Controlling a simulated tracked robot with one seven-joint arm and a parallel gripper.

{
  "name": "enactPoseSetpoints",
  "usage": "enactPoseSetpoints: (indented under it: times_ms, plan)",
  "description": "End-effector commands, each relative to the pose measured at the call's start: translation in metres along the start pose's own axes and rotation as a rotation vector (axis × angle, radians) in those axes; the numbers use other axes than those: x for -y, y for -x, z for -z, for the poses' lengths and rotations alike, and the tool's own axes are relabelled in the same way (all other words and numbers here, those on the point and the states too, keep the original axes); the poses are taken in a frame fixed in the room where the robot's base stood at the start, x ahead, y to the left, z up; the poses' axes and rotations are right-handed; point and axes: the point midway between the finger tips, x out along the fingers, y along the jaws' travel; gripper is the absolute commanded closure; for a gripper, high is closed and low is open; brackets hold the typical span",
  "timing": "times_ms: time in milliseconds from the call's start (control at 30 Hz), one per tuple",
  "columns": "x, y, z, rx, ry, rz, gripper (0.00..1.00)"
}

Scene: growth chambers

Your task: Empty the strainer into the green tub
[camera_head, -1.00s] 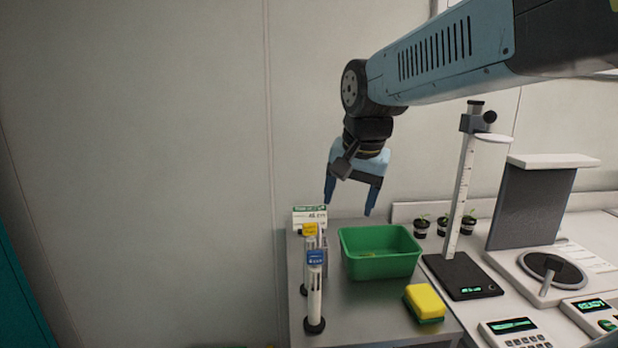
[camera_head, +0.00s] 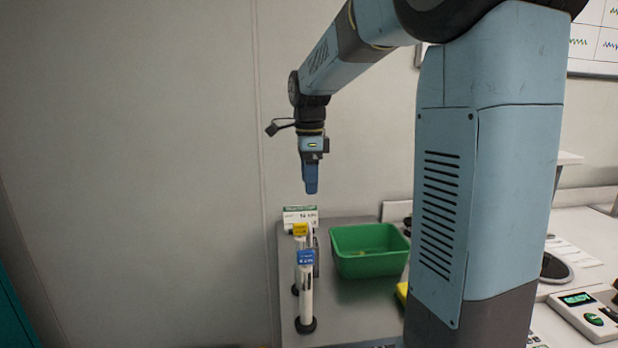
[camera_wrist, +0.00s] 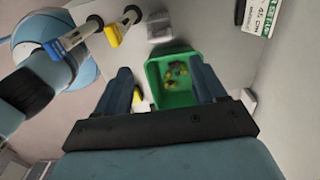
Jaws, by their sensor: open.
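The green tub (camera_head: 345,266) stands upright on the grey bench top, with small yellowish and green bits in it. In the wrist view the tub (camera_wrist: 176,99) lies beyond and between my fingers, with the bits on its floor. My gripper (camera_head: 311,188) hangs pointing down, above and left of the tub in the head view. In the wrist view my gripper (camera_wrist: 163,78) has its two fingers wide apart with nothing between them. I cannot make out a strainer in either view.
A yellow sponge (camera_head: 402,291) is mostly hidden by my arm.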

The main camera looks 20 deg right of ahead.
Motion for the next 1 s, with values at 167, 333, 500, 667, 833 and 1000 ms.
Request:
enactPoseSetpoints:
  times_ms: [167, 333, 500, 667, 833, 1000]
  plan:
    - [0.000, -0.009, 0.000, 0.000, -0.002, -0.002, 0.30]
    - [0.000, -0.022, 0.000, 0.000, -0.001, -0.002, 0.30]
    - [0.000, -0.036, 0.000, 0.000, 0.000, -0.002, 0.30]
    - [0.000, -0.048, 0.000, 0.000, 0.000, -0.001, 0.30]
    - [0.000, -0.062, 0.000, 0.000, 0.001, -0.001, 0.30]
    - [0.000, -0.076, -0.001, 0.000, 0.002, -0.001, 0.30]
